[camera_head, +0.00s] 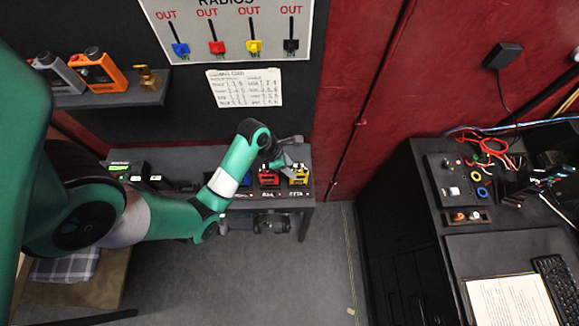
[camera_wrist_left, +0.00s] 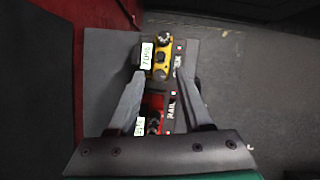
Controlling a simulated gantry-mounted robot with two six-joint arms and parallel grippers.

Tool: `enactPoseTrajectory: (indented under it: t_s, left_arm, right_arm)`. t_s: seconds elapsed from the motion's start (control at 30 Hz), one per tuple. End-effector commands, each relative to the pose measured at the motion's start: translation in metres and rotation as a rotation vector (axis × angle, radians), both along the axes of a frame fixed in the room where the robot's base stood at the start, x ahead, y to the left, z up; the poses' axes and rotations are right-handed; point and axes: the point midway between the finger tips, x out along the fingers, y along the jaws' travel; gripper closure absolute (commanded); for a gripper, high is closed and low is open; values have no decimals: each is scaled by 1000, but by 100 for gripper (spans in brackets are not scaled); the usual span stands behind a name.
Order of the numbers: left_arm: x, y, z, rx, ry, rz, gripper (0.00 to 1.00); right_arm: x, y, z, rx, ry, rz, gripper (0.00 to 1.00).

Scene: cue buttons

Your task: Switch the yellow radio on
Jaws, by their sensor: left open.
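The yellow radio (camera_head: 299,178) stands at the right end of a low grey shelf, near its corner. In the left wrist view the yellow radio (camera_wrist_left: 162,60) has a dark round knob on top and a white label beside it. My left gripper (camera_head: 290,158) is at the radios, close to the yellow one. In the left wrist view my left gripper (camera_wrist_left: 162,82) is open, its fingers apart, with the yellow radio just beyond the fingertips. I cannot tell whether they touch it. My right gripper is not in view.
A red radio (camera_head: 269,178) stands just left of the yellow one, and lies between the fingers in the wrist view. A board (camera_head: 230,30) with OUT labels and coloured switches hangs above. A desk (camera_head: 500,245) with cables and a keyboard is at right.

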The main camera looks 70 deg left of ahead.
Motion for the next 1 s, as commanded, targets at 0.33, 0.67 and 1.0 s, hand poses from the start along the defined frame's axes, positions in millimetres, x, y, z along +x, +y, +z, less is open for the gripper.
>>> enactPoseTrajectory:
  t_s: [0.33,0.67,1.0]
  left_arm:
    - [0,0,1,0,0,0,88]
    - [0,0,1,0,0,0,100]
    - [0,1,4,-2,0,-73,100]
  right_arm:
    - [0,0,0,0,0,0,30]
    - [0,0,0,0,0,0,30]
    - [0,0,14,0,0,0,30]
